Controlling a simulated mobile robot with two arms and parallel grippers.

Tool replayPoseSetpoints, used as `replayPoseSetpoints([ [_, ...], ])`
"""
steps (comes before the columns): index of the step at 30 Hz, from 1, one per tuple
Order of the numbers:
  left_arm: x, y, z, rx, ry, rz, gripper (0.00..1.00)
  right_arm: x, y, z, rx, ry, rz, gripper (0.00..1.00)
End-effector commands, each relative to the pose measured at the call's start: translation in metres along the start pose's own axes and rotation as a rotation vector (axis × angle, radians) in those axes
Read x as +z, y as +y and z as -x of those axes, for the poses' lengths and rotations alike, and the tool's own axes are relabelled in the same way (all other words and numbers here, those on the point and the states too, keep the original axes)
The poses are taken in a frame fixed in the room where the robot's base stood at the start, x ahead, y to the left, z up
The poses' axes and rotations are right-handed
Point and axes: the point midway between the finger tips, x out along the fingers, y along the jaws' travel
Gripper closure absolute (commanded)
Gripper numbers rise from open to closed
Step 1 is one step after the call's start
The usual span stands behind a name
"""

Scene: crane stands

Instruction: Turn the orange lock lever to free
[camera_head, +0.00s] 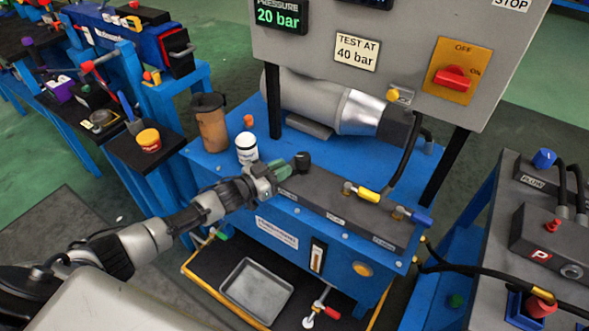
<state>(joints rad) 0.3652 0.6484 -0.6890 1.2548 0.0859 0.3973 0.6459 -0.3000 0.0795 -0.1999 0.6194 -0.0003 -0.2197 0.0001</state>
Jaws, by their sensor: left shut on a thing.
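My left gripper (262,182) reaches in from the left to the left end of the dark valve block (325,195) on the blue bench. It is shut on a green handle (281,170), which its fingers partly hide; a dark round knob (302,161) is just beyond. A yellow-handled lever (367,194) and a blue-handled lever (418,216) sit farther right on the block. I cannot clearly make out an orange lock lever; a small orange piece (248,121) stands on the bench behind the white bottle. My right gripper is not in view.
A white bottle (246,148) and a brown cup (211,125) stand close behind the left gripper. A grey panel (400,60) with a red switch (455,78) overhangs the bench. A metal tray (256,288) lies below. Another station (540,230) stands at right.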

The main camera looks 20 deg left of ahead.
Motion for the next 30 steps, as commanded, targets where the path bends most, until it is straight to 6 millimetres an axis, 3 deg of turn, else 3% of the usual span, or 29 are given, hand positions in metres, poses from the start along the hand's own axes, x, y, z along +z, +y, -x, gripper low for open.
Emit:
replayPoseSetpoints([
  [14,-0.0011,-0.0041,0.0038,0.008,0.003,-0.001,1.00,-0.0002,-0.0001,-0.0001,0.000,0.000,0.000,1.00],
  [15,-0.0011,-0.0040,0.0038,0.008,0.003,-0.001,0.79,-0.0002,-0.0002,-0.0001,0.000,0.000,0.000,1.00],
  [20,-0.0009,-0.0037,0.0037,0.008,0.002,-0.001,0.56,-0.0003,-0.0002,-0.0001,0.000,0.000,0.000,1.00],
  [30,0.0000,-0.0036,0.0085,0.008,0.000,0.000,0.56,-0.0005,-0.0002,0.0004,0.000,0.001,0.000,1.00],
])
